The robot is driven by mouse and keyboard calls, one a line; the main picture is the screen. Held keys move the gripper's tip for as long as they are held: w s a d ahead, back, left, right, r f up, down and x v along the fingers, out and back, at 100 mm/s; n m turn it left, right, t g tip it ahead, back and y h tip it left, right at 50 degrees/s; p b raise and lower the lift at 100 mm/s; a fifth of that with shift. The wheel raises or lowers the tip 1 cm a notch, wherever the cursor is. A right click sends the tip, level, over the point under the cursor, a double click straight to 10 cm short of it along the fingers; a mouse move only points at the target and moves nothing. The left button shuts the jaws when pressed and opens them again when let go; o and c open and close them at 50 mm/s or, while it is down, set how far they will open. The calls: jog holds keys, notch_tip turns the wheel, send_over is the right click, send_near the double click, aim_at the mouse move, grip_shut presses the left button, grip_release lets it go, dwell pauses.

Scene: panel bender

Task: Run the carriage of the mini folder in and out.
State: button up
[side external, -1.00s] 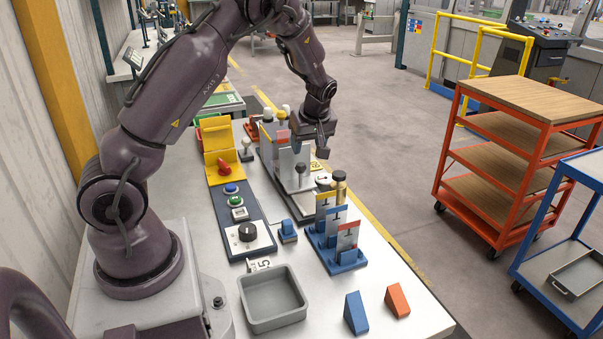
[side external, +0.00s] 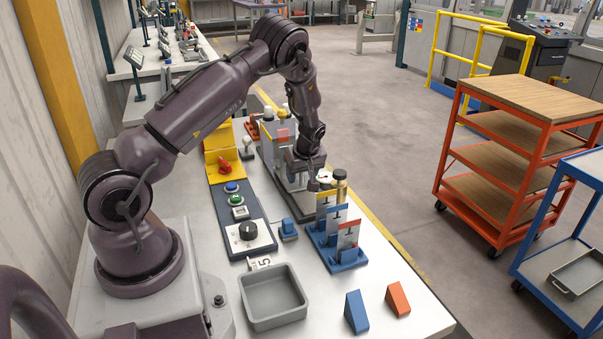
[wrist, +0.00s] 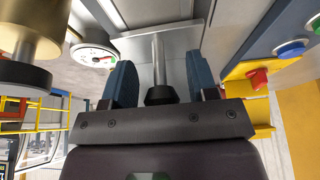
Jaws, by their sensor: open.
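The mini folder (side external: 268,142) stands on the bench as a grey machine with upright plates. Its carriage handle, a grey stem with a dark knob (wrist: 160,94), shows in the wrist view. My gripper (side external: 303,186) is lowered over the front of the folder and hides the handle in the side view. In the wrist view, the two blue fingers of my gripper (wrist: 160,82) are apart, one on each side of the handle. Gaps show between the fingers and the knob, so they do not grip it.
A brass post (side external: 341,187) and a white dial gauge (wrist: 93,56) stand close beside my gripper. Blue holders with upright tags (side external: 337,238) are in front. A control strip with buttons and a black dial (side external: 247,232) runs on the left. A grey tray (side external: 272,297) is nearer the camera.

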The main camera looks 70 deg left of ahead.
grip_shut()
jog(key=shift+a, duration=2.1)
jog(key=shift+c, duration=0.5)
grip_release()
jog(key=shift+a, duration=0.1)
jog(key=shift+o, duration=0.5)
jog(key=shift+r, duration=0.1)
